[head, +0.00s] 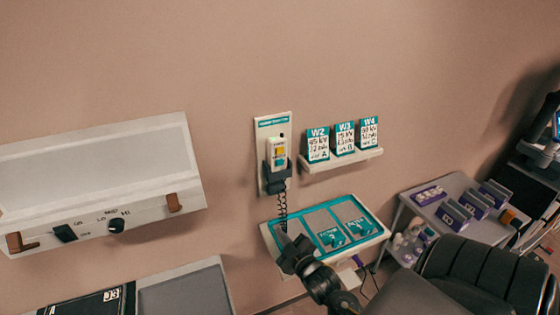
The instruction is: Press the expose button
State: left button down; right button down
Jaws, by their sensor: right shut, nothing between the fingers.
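A hand control (278,154) with a yellow patch and other small coloured patches sits upright in a dark holder (278,183) on a pale wall plate (262,140) with a teal header. A dark coiled cord (283,206) hangs from it. I cannot tell which patch is the expose button at this size. My right gripper (283,236) is shut and empty. In the picture it is below the hand control and cord, over the left part of a teal-rimmed tray, apart from the control. My left gripper is not in view.
The teal-rimmed tray (376,222) holds teal pieces. Cards W2 (318,145), W3 (344,138) and W4 (369,133) stand on a small shelf (343,160). A light box (95,170) hangs left. A side table (462,182) with purple-labelled boxes and a dark chair (485,270) are right.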

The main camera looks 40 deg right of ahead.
aim_at(280, 162)
jog(key=d+r+n+t, duration=0.2)
jog(key=r+t, duration=0.2)
jog(key=r, duration=0.4)
jog(key=s+d+r+n+t, duration=0.1)
jog(key=d+r+n+t, duration=0.2)
jog(key=r+t, duration=0.2)
notch_tip(280, 162, up, 3)
jog(key=shift+s+d+f+n+p, duration=0.1)
jog(key=shift+s+d+n+p, duration=0.05)
jog(key=shift+d+n+p, duration=0.15)
jog(key=shift+w+d+b, duration=0.45)
jog(key=shift+w+b, duration=0.1)
jog(key=shift+w, duration=0.85)
jog(key=shift+w+d+b, duration=0.4)
jog(key=shift+w+b, duration=0.2)
jog(key=shift+w, duration=0.8)
jog(key=shift+w+d+b, duration=0.45)
jog(key=shift+w+b, duration=0.1)
jog(key=shift+w, duration=0.85)
jog(key=shift+w+d, duration=0.1)
jog(key=shift+w, duration=0.3)
